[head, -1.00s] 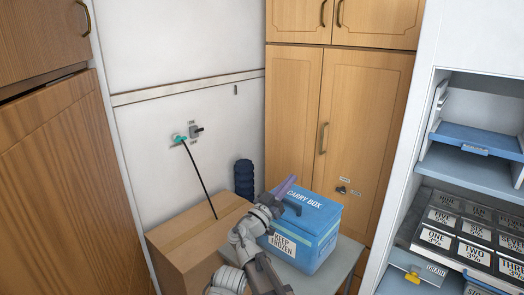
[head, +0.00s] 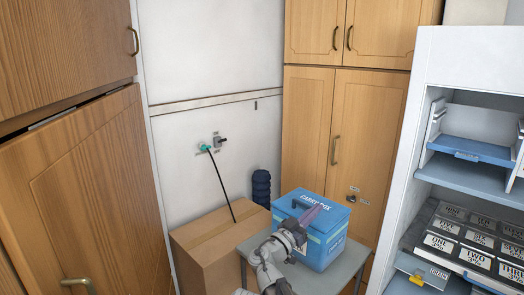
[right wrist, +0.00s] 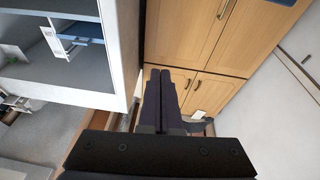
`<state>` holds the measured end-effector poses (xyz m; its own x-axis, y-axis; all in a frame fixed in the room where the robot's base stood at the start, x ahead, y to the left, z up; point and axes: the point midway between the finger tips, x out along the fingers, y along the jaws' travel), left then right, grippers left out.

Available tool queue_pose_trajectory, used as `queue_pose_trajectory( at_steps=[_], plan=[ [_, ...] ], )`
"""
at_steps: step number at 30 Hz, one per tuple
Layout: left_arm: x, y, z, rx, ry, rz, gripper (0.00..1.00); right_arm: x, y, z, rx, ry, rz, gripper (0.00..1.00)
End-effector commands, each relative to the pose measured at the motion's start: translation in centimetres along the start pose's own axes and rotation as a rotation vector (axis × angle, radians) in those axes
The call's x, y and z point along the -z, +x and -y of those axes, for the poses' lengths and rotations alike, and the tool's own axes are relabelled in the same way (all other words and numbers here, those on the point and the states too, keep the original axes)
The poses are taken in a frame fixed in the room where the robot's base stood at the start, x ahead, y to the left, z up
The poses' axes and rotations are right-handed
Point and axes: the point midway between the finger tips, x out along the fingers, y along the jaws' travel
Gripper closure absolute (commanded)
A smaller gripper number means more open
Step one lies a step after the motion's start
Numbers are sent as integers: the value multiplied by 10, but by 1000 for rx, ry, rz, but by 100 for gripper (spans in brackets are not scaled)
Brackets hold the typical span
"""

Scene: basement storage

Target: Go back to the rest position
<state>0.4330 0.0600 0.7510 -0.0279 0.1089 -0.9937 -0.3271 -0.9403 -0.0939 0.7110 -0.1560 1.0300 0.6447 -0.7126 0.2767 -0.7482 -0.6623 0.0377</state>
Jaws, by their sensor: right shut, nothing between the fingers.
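My right gripper (head: 312,215) shows in the head view in front of the blue carry box, overlapping it in the picture. Its fingers are together with nothing between them. In the right wrist view, the two dark fingers (right wrist: 161,75) lie side by side and point toward the wooden cupboard. The blue carry box (head: 325,245) has a lid marked "CARRY BOX" and stands on a grey table (head: 345,268). My left gripper is not in the head view.
A cardboard box (head: 205,250) stands left of the table, with a dark blue ribbed bottle (head: 261,187) behind it. A wooden cupboard (head: 355,150) is at the back. A white shelf unit (head: 468,50) with labelled trays stands at the right. A wooden door (head: 90,190) is at the left.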

Motion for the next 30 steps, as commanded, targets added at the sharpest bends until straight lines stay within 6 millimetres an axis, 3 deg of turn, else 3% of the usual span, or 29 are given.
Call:
queue_pose_trajectory(
  at_steps=[8,17,20,24,30],
  plan=[
    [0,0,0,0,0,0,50,-40,6,-35,-64,-96,169,100],
    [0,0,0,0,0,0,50,-120,-6,-97,-110,-289,551,100],
    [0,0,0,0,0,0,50,-159,-26,-125,-80,-380,766,100],
    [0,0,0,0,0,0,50,-206,-69,-153,48,-489,1084,100],
    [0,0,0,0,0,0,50,-237,-130,-167,312,-553,1396,100]
  ],
)
